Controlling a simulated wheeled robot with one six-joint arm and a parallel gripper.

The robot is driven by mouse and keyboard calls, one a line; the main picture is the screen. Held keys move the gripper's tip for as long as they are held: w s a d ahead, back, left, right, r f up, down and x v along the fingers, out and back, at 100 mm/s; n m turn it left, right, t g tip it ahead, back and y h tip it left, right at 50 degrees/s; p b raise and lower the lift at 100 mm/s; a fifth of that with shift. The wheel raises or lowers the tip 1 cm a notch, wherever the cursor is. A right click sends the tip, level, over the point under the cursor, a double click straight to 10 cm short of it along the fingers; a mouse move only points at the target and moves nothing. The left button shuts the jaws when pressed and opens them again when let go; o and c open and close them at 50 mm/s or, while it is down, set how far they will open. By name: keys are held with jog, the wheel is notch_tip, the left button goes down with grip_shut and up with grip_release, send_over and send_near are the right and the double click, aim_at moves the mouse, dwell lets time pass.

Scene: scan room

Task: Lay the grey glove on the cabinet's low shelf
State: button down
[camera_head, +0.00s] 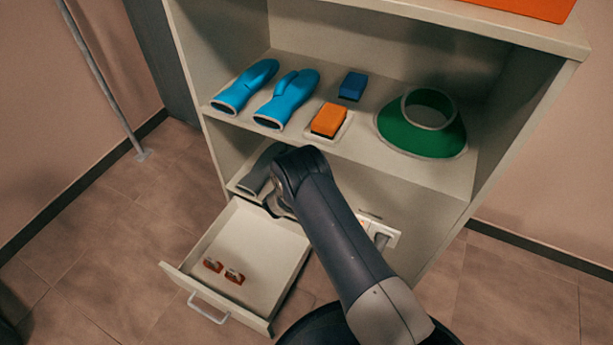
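The grey glove (260,170) is at the left end of the cabinet's low shelf (236,184), just under the upper shelf. Its right part is hidden behind my wrist. My gripper (274,206) is at the glove's lower right, mostly covered by my own arm. The fingers are too hidden to tell whether they are open or shut, or whether they touch the glove. I cannot tell if the glove rests fully on the shelf.
The upper shelf (365,160) holds two blue gloves (245,87) (287,98), a blue block (353,86), an orange block (328,120) and a green collar (435,135). An open drawer (225,260) juts out below, holding two small brown items (234,276). A white item (385,233) sits right of my arm.

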jog(key=shift+r, duration=0.2)
jog(key=shift+f, duration=0.1)
jog(key=shift+f, duration=0.15)
jog(key=c, duration=1.2)
grip_release()
jog(key=shift+o, duration=0.2)
jog(key=shift+s+a+r+p, duration=0.2)
jog(key=shift+s+r+p, duration=0.1)
jog(key=shift+r, duration=0.1)
jog(key=p+v, duration=0.3)
jog(key=v, duration=0.6)
jog(key=shift+s+a+r, duration=0.1)
jog(key=shift+s, duration=0.25)
jog(key=shift+s+a+r, duration=0.15)
jog(key=shift+s+a, duration=0.1)
jog(key=shift+s, duration=0.4)
